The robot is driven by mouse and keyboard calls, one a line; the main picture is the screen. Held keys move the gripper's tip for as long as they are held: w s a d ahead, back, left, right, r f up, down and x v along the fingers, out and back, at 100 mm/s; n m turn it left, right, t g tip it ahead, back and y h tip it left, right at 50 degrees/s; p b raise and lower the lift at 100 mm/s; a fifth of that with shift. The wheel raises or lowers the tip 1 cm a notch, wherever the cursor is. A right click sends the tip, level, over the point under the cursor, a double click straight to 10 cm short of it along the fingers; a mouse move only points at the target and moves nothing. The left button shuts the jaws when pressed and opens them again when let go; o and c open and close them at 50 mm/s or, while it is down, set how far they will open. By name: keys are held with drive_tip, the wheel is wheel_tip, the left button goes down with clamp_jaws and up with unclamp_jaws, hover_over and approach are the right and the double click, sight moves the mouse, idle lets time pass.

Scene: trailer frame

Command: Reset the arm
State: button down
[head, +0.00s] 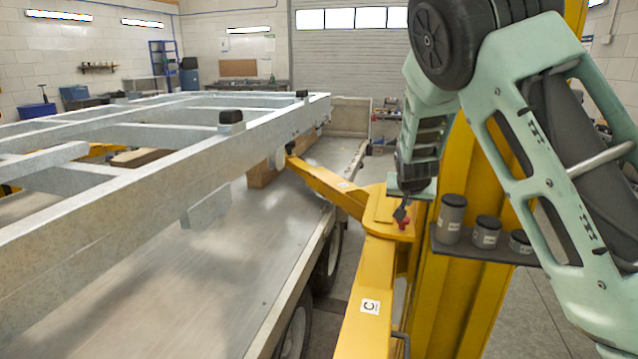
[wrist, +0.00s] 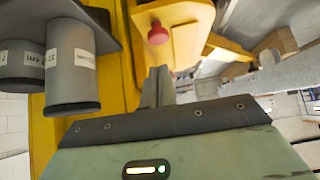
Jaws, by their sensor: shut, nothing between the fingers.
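My arm, pale green with black parts, rises at the right in the head view and folds down in front of a yellow lift column (head: 482,270). My gripper (head: 402,212) hangs beside the column, close to a red knob (head: 404,223) on the yellow lift arm. In the wrist view my gripper (wrist: 158,72) is shut, its grey fingers together and empty. The red knob (wrist: 157,34) shows just beyond the fingertips; I cannot tell whether they touch it.
A dark shelf (head: 490,250) with grey labelled canisters (head: 452,218) stands right beside my gripper. A yellow lift arm (head: 335,187) reaches under the grey trailer frame (head: 150,190), above a flat trailer bed (head: 225,265). Open floor lies at the far right.

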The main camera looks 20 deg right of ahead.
drive_tip(key=s+a+n+g+y, duration=0.25)
drive_tip(key=s+a, duration=0.55)
drive_tip(key=a, duration=0.4)
drive_tip(key=s+a+n+g+y, duration=0.1)
drive_tip(key=s+a+n+y, duration=0.25)
drive_tip(key=s+a, duration=0.65)
drive_tip(key=s+a+n+g, duration=0.2)
drive_tip(key=s+a+n, duration=0.2)
drive_tip(key=s, duration=0.7)
drive_tip(key=s+a+r+n+g, duration=0.1)
drive_tip(key=s+a+n, duration=0.3)
drive_tip(key=s, duration=0.8)
drive_tip(key=shift+a+r+n+g+h, duration=0.25)
drive_tip(key=shift+a+n+g+h, duration=0.1)
drive_tip(key=shift+a, duration=0.3)
drive_tip(key=shift+w, duration=0.1)
